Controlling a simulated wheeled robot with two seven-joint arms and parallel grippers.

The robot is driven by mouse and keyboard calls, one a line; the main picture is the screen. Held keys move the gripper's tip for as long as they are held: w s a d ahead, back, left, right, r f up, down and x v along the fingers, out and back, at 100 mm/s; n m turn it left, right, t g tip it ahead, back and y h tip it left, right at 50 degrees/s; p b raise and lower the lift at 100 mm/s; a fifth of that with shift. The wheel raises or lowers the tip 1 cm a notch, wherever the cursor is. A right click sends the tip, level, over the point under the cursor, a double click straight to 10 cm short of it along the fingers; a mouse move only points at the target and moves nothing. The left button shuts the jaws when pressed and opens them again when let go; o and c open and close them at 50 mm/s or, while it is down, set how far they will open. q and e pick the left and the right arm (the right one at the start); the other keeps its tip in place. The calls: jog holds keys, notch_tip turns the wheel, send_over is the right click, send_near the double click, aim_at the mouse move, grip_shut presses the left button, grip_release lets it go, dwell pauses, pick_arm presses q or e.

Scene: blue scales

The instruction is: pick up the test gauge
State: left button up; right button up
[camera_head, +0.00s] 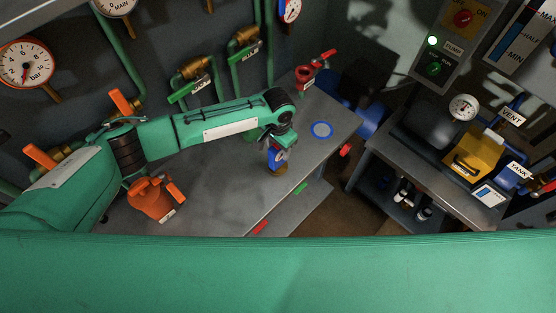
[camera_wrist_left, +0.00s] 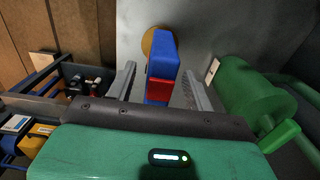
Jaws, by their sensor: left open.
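A small upright blue and red piece with a round brass end stands on the grey bench in the head view (camera_head: 277,170). In the left wrist view the blue and red piece (camera_wrist_left: 161,66) is between my two finger pads, with a gap at the sides. My left gripper (camera_head: 277,152) points down over it and is open; its fingers also show in the wrist view (camera_wrist_left: 161,88). The gripper hides part of the piece in the head view. My right gripper is not in view.
A green canister (camera_wrist_left: 255,105) stands close beside the gripper. A second bench at right holds a white dial (camera_head: 463,107) and a yellow case (camera_head: 474,152).

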pick_arm(q)
jog(key=shift+f, duration=0.5)
grip_shut()
jog(key=shift+r, duration=0.1)
